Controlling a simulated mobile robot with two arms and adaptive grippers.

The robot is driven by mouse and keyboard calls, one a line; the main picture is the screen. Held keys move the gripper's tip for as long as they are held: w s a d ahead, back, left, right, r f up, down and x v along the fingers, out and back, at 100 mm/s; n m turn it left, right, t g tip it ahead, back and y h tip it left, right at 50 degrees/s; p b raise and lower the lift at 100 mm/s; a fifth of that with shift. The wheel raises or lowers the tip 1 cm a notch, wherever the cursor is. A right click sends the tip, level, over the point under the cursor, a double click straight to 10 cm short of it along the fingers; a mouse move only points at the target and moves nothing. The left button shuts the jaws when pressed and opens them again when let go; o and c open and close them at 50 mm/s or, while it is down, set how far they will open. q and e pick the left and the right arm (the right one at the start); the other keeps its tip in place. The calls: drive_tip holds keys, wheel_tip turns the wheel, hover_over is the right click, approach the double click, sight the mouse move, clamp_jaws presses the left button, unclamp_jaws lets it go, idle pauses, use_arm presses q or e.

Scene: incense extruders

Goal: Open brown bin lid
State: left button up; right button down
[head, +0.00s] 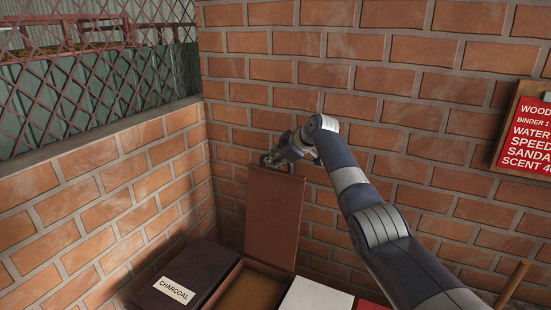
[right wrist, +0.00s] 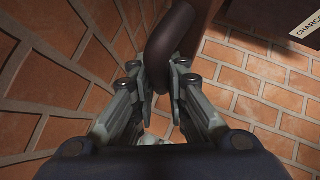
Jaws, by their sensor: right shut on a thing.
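The brown bin lid (head: 274,218) stands upright against the brick wall, raised from the brown bin (head: 228,285). The bin's opening shows brown contents inside. My right gripper (head: 272,160) is at the top edge of the lid. In the right wrist view, my right gripper (right wrist: 165,82) is shut on a dark curved handle (right wrist: 172,35), with part of the brown lid (right wrist: 206,12) behind it. My left gripper is out of view.
A dark bin labelled CHARCOAL (head: 178,277) is closed to the left of the brown bin. A white lid (head: 315,296) and a red one (head: 371,304) are to the right. Brick walls (head: 420,55) close in behind and left. A red sign (head: 526,132) hangs at right.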

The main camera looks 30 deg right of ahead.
drive_tip(key=c, duration=1.6)
unclamp_jaws()
drive_tip(key=shift+s+f, duration=0.15)
drive_tip(key=shift+f, duration=0.45)
drive_tip(key=shift+o, duration=0.2)
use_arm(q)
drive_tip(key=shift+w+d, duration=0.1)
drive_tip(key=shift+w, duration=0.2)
use_arm(e)
drive_tip(key=shift+d+r, duration=0.1)
drive_tip(key=shift+r, duration=0.05)
drive_tip(key=shift+r, duration=0.1)
drive_tip(key=shift+s+d+r, duration=0.15)
drive_tip(key=shift+s+r, duration=0.1)
drive_tip(key=shift+r, duration=0.15)
drive_tip(key=v, duration=1)
drive_tip(key=shift+s+r, duration=0.15)
drive_tip(key=shift+s, duration=0.15)
